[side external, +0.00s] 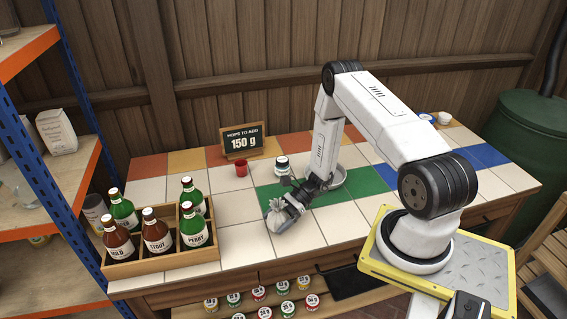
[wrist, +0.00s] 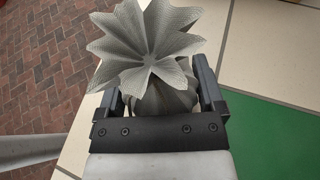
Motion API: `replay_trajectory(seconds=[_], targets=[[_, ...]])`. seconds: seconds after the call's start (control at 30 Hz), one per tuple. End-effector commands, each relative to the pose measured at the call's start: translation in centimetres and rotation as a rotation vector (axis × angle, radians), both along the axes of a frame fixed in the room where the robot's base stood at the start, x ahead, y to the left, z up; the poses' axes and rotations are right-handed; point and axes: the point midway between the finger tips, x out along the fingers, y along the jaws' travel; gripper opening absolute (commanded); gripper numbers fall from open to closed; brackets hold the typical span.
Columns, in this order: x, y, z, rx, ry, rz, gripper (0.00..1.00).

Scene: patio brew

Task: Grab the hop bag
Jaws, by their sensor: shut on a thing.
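The hop bag (side external: 277,217) is a small pale cloth sack near the front edge of the tiled bench in the side external view. My gripper (side external: 290,208) is shut on it. In the wrist view the bag's grey ruffled top (wrist: 148,58) fans out above its gathered neck, between the two dark fingers of my gripper (wrist: 160,95). The bag's lower body is mostly hidden in the wrist view. I cannot tell whether the bag touches the tiles.
A wooden crate (side external: 162,262) of several labelled bottles stands left. A red cup (side external: 242,169), a small jar (side external: 282,165), a round metal dish (side external: 338,177) and a sign reading "Hops to add 150 g" (side external: 241,141) stand behind the bag. White tiles between crate and bag are clear.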

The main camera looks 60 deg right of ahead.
Motion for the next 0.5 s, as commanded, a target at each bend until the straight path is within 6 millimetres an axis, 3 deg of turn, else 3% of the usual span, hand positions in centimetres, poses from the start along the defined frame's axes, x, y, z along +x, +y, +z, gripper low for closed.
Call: replay_trajectory(seconds=[0.17, 0.5], targets=[[0.0, 0.0, 1.9, 0.000, -0.001, 0.000, 0.31], [-3.6, 0.7, 6.2, 0.000, 0.000, -0.002, 0.31]])
